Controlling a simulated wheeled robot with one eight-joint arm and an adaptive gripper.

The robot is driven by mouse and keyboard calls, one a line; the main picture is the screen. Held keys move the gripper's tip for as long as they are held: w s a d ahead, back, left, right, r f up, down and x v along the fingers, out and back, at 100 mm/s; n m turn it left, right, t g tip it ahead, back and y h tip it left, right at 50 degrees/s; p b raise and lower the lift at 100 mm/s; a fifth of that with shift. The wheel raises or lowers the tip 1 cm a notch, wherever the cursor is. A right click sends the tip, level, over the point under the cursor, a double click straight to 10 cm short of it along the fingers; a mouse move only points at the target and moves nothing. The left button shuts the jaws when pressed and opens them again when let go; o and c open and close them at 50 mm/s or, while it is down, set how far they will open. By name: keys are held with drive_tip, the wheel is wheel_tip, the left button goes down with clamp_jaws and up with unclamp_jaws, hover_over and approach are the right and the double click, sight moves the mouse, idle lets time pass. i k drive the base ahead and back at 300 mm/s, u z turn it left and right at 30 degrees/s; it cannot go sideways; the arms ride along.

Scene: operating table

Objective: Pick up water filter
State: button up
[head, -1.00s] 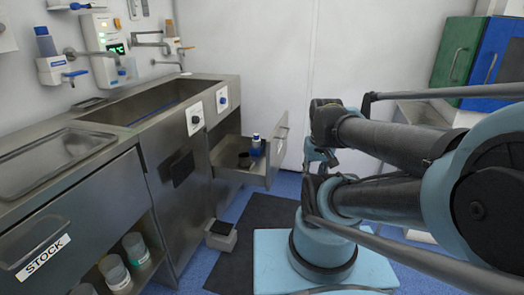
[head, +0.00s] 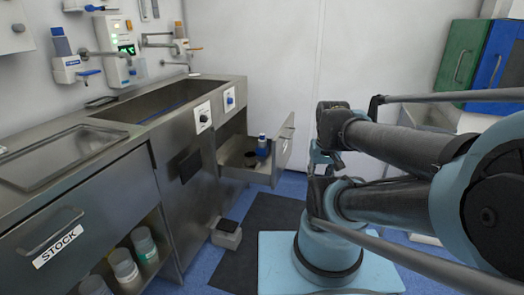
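An open steel drawer (head: 236,172) juts out at the far end of the steel counter. In it stand a small blue item with a white top (head: 262,148) and a dark round cup-like item (head: 250,159) to its left. Either could be the water filter; they are too small to tell. My gripper (head: 322,160) hangs to the right of the drawer, apart from both items. My arm's links partly hide it, and its fingers are too small to read.
The steel counter (head: 62,157) with a sink runs along the left. A STOCK drawer (head: 60,235) and several jars on a shelf are at lower left.

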sight(262, 140)
drive_tip(key=k, duration=1.05)
drive_tip(key=u, duration=0.7)
drive_tip(key=i, duration=1.5)
drive_tip(key=z, duration=0.4)
drive_tip(key=i, duration=0.75)
drive_tip(key=z, duration=0.3)
